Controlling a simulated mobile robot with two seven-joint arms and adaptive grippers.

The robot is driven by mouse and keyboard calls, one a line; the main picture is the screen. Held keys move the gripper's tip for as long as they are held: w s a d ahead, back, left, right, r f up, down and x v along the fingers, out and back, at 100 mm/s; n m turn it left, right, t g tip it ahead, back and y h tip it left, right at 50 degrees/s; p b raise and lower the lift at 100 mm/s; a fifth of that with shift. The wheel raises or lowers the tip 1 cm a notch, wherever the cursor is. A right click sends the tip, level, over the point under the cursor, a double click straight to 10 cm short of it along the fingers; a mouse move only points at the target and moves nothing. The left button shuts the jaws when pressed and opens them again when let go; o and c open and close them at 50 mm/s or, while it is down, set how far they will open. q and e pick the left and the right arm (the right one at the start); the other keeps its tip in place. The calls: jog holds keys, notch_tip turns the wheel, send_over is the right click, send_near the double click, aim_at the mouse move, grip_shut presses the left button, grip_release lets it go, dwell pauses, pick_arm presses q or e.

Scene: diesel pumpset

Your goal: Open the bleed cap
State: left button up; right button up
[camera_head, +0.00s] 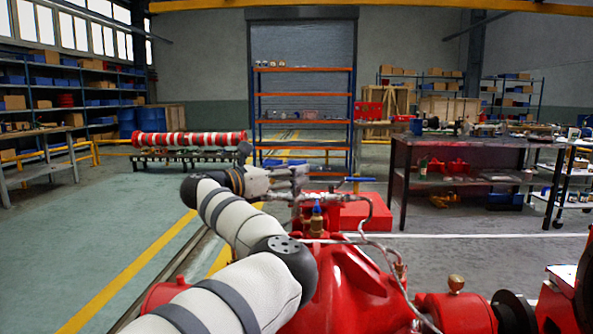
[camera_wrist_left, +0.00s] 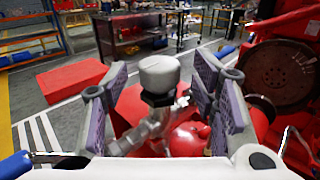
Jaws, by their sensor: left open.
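The bleed cap (camera_wrist_left: 159,74) is a grey, rounded cylinder on a dark nut. It tops a metal pipe fitting (camera_wrist_left: 150,128) over the red pump body in the left wrist view. In the head view my left gripper (camera_head: 288,175) is small, above the piping of the red pump (camera_head: 345,285). I cannot make out the cap clearly there. My right gripper is not in view.
A brass valve with a blue handle (camera_head: 317,218) and thin bent pipes stand close to the gripper. A blue lever (camera_wrist_left: 14,165) shows at lower left in the wrist view. A red block (camera_head: 365,210) lies behind. A dark workbench (camera_head: 470,150) stands at right.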

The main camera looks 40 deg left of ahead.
pick_arm(q)
jog(key=shift+w+d, duration=0.1)
jog(key=shift+w, duration=1.15)
jog(key=c, duration=1.2)
